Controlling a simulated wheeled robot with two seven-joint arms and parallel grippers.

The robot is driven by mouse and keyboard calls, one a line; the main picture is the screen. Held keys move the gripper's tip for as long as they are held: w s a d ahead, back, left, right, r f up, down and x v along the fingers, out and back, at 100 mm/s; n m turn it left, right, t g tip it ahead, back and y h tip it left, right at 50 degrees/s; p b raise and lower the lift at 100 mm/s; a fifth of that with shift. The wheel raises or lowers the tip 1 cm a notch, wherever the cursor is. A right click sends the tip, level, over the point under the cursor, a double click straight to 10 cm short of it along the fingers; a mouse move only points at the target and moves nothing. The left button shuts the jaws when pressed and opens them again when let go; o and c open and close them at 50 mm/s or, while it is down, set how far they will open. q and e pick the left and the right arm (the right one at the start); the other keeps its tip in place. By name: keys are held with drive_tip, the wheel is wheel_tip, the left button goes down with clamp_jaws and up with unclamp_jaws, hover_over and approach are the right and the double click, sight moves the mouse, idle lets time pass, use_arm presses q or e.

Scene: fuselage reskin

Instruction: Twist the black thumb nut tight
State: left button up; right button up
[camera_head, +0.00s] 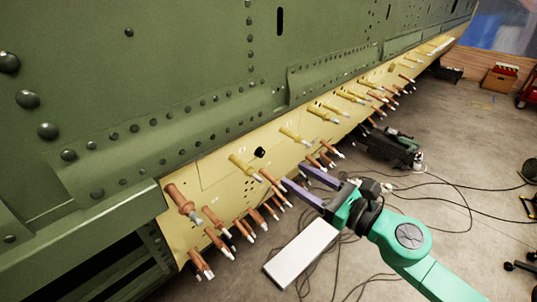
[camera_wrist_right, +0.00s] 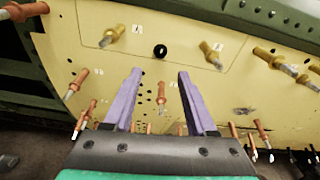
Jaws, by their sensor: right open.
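The black thumb nut (camera_head: 260,152) is a small dark knob on the yellow skin panel (camera_head: 212,163), between two yellow fasteners. It also shows in the right wrist view (camera_wrist_right: 160,51), above and between my fingertips. My right gripper (camera_head: 294,175) has two purple fingers, open and apart, pointing at the panel. In the right wrist view its fingers (camera_wrist_right: 160,73) have nothing held between them; an orange fastener shows in the gap behind. The gripper is below and to the right of the nut, not touching it. My left gripper is not in view.
Yellow fasteners (camera_head: 240,165) flank the nut, and several orange fasteners (camera_head: 182,198) stick out along the panel's lower edge near my fingers. Green riveted fuselage skin (camera_head: 130,80) rises above. A white slab (camera_head: 302,255) lies below my gripper. Cables (camera_head: 450,190) cross the floor.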

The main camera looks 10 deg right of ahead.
sight(262, 154)
drive_tip(key=p+x, duration=0.4)
drive_tip(key=x, duration=0.5)
drive_tip(key=shift+w+r, duration=0.2)
drive_tip(key=shift+w, duration=0.05)
drive_tip(key=shift+w+a+f, duration=0.15)
drive_tip(key=shift+w+a, duration=0.1)
drive_tip(key=shift+s, duration=0.1)
clamp_jaws()
